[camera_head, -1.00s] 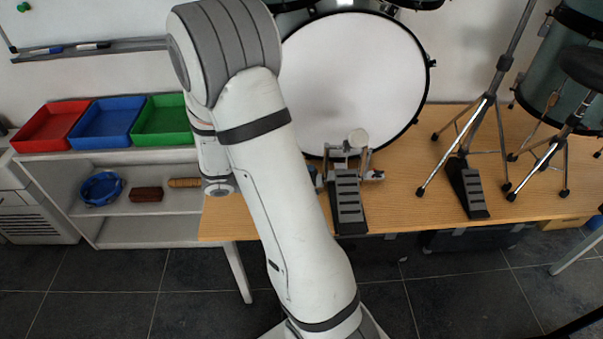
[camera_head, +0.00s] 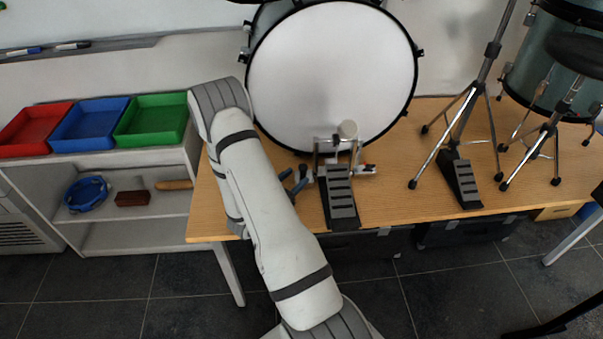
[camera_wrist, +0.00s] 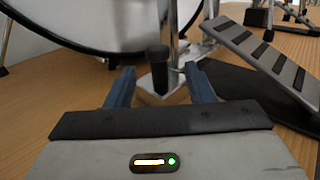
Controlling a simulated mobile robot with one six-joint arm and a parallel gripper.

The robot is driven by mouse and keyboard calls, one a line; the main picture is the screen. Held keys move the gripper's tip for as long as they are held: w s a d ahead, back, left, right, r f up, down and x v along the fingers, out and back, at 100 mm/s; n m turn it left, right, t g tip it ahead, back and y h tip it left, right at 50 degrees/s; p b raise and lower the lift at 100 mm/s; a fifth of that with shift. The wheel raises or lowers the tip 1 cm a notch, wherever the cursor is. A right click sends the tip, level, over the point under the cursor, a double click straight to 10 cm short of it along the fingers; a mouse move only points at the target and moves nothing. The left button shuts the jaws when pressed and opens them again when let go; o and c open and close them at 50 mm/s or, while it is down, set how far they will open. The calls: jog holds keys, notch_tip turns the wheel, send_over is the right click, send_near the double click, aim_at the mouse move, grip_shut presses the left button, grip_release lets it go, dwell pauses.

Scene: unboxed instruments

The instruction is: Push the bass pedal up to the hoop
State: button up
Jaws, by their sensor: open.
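The bass pedal (camera_head: 341,205) stands on the wooden table, its ribbed footboard toward the front edge and its upright frame and round beater before the white bass drum head (camera_head: 330,75). The drum's black hoop (camera_head: 264,131) curves behind the frame; I cannot tell whether they touch. My gripper (camera_head: 295,180) is open at the left of the pedal, its blue fingers pointing toward it. In the wrist view, a black knob and metal post of the pedal show between or just beyond the fingertips (camera_wrist: 160,85). The footboard (camera_wrist: 268,55) slopes at right, the hoop (camera_wrist: 75,44) is at left.
A second pedal (camera_head: 461,183) and stand with chrome legs are to the right on the table (camera_head: 400,195). Red, blue and green trays (camera_head: 150,118) sit on a shelf at left. The tabletop between the two pedals is clear.

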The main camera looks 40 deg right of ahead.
jog(key=shift+x, duration=1.25)
grip_shut()
